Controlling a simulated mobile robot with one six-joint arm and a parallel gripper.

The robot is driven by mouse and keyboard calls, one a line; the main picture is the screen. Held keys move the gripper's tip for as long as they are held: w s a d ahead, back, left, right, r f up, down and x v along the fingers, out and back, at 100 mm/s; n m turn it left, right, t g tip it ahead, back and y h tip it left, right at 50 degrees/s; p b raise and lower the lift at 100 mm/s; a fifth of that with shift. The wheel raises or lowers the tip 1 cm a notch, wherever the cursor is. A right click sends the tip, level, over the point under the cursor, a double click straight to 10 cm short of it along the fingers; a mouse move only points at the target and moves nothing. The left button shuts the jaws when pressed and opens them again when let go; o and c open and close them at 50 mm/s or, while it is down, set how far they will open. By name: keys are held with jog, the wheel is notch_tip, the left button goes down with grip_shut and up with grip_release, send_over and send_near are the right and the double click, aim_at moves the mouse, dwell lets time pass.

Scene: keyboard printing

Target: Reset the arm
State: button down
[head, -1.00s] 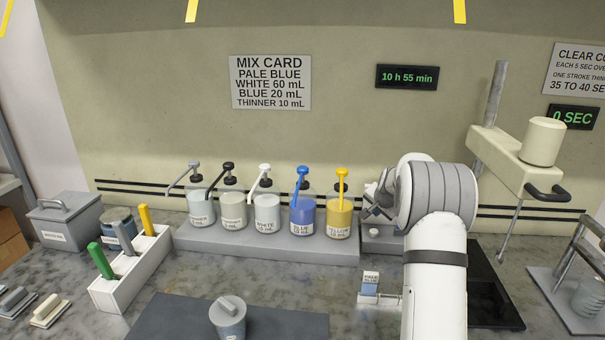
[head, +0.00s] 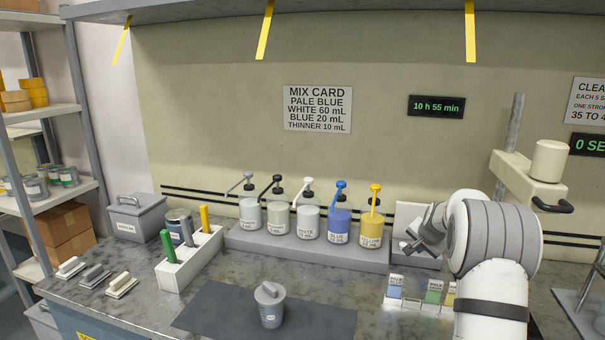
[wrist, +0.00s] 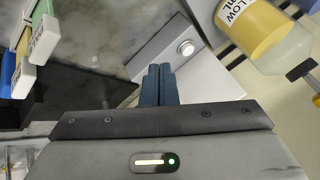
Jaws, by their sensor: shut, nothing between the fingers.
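My gripper (head: 418,238) is at the end of my white and grey arm, at the right of the head view. It is to the right of the yellow pump bottle (head: 371,222) and in front of a pale upright panel (head: 408,213). In the wrist view, my two dark blue fingers (wrist: 158,72) are together with nothing between them. A grey box with a round pale button (wrist: 186,47) lies beyond the fingertips in that view. I cannot tell how far the fingertips are from it. My arm hides part of the counter behind it.
Several pump bottles (head: 308,222) stand on a grey rack left of my gripper. Colour cards (head: 394,287) stand below it. A lidded grey cup (head: 270,307) stands on a dark mat (head: 208,311). A cream machine (head: 528,179) is mounted at right. The mat's left part is clear.

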jog(key=s+a+r+n+g+y, duration=0.1)
jog(key=s+a+r+n, duration=0.2)
jog(key=s+a+r, duration=0.55)
jog(key=s+a+r+n+g, duration=0.1)
jog(key=s+a+r+n, duration=0.15)
jog(key=s+a, duration=0.7)
jog(key=s+a+f+n+g, duration=0.1)
jog(key=s+f+n, duration=0.1)
jog(key=s, duration=1.1)
jog(key=s+a+f+n+g, duration=0.1)
jog(key=s+f+n, duration=0.1)
jog(key=s, duration=1.2)
jog(key=shift+s+a+n, duration=0.25)
jog(key=shift+n, duration=0.3)
